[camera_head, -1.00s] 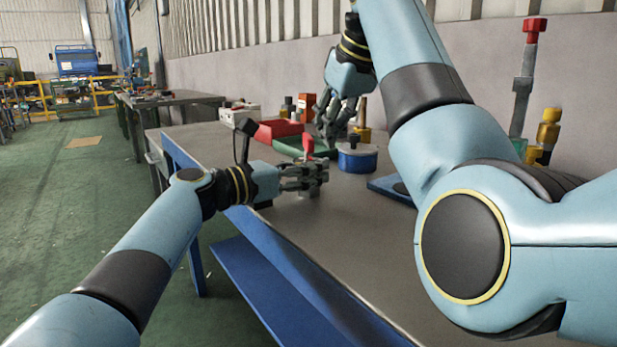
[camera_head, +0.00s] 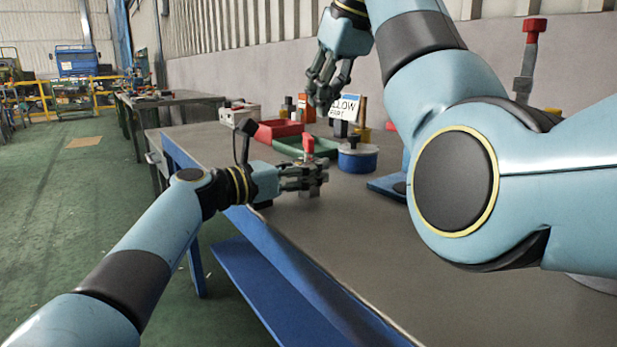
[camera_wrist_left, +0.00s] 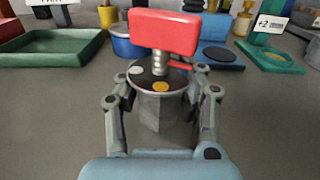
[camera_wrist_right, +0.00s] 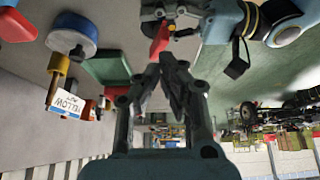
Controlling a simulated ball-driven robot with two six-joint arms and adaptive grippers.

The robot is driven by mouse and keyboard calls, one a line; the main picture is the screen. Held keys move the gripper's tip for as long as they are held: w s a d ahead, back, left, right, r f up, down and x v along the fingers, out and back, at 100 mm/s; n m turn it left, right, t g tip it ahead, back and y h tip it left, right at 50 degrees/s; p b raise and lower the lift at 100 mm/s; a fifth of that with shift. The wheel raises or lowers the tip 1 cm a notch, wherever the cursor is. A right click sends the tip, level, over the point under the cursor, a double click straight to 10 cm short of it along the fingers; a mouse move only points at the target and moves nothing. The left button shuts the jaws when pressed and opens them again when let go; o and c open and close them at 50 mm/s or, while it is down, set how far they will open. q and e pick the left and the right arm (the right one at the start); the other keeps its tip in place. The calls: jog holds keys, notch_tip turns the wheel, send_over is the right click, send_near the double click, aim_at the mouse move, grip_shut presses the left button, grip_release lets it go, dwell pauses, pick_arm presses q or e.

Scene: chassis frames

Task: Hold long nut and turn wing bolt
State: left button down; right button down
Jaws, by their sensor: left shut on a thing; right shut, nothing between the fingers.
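The long nut (camera_wrist_left: 158,108) is a grey upright block with a dark top bearing a yellow dot, a pale dot and a red pointer. The red wing bolt (camera_wrist_left: 163,32) stands upright in it on a threaded shank. My left gripper (camera_head: 314,179) is shut around the nut low over the table; its fingers flank the nut in the left wrist view. My right gripper (camera_head: 322,104) is shut and empty, raised above and behind the wing bolt (camera_head: 308,146), apart from it. In the right wrist view its closed fingertips (camera_wrist_right: 168,60) point towards the wing bolt (camera_wrist_right: 160,40).
A blue round container (camera_head: 357,160), a green tray (camera_head: 285,147) and a red tray (camera_head: 278,129) stand behind the nut. A sign (camera_head: 345,106) and several parts stand near the wall. The front tabletop (camera_head: 400,265) is clear.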

notch_tip(320, 180, down, 6)
jog(key=w+d+n+g+y, duration=0.2)
jog(key=n, duration=0.3)
jog(key=shift+w+d+n, duration=0.25)
jog(key=shift+w+n, duration=0.1)
jog(key=shift+n, duration=0.05)
jog(key=shift+w+a, duration=0.15)
jog(key=shift+a, duration=0.45)
dwell(0.8)
jog(key=shift+s+a, duration=0.25)
jog(key=shift+s, duration=0.35)
dwell(0.6)
jog(key=shift+d, duration=0.15)
notch_tip(320, 180, up, 6)
jog(key=shift+s+d, duration=0.15)
jog(key=shift+d, duration=0.1)
dwell(0.5)
